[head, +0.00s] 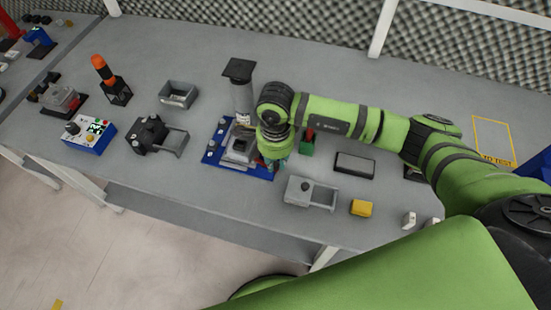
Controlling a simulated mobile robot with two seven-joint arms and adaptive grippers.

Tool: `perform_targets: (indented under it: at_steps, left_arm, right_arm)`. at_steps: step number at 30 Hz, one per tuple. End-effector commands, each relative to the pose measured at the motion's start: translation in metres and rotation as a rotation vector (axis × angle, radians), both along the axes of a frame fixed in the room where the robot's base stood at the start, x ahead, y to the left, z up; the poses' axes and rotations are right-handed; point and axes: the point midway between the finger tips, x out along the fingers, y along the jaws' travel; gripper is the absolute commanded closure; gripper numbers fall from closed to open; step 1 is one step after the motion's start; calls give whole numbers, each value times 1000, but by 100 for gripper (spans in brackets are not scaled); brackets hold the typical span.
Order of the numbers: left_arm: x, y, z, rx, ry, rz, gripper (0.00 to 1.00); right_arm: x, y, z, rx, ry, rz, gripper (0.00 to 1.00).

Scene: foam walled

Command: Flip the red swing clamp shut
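A blue base plate (212,157) on the bench carries a grey fixture (238,151) and a grey column with a dark square top (239,69). My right arm reaches in from the right, and its wrist covers the plate's right part. My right gripper (273,164) points down at the plate's right side; only a small part shows below the wrist, so its opening and any contact are hidden. I cannot clearly make out the red swing clamp on the plate. A small red upright part (310,134) shows on a green block (307,148) just right of the wrist. My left gripper is out of view.
Left of the plate are a black device (150,134), a grey bin (178,94), a blue-and-white control box (90,134) and an orange-topped post (103,70). Right and front are a grey tray (311,193), a yellow block (361,208) and a dark box (354,164).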

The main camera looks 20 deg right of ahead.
Motion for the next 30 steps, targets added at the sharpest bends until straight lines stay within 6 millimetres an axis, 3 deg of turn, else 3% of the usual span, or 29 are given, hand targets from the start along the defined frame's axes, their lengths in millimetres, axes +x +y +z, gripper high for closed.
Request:
perform_targets:
  at_steps: [7,18,29,30]
  left_arm:
    - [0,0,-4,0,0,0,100]
    - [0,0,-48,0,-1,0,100]
    - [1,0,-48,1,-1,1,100]
    - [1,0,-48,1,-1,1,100]
  right_arm:
    - [1,0,-1,0,-2,9,100]
    - [8,-6,-4,1,-4,235,100]
    - [8,-6,1,1,-2,265,100]
    - [8,-6,1,1,-2,264,75]
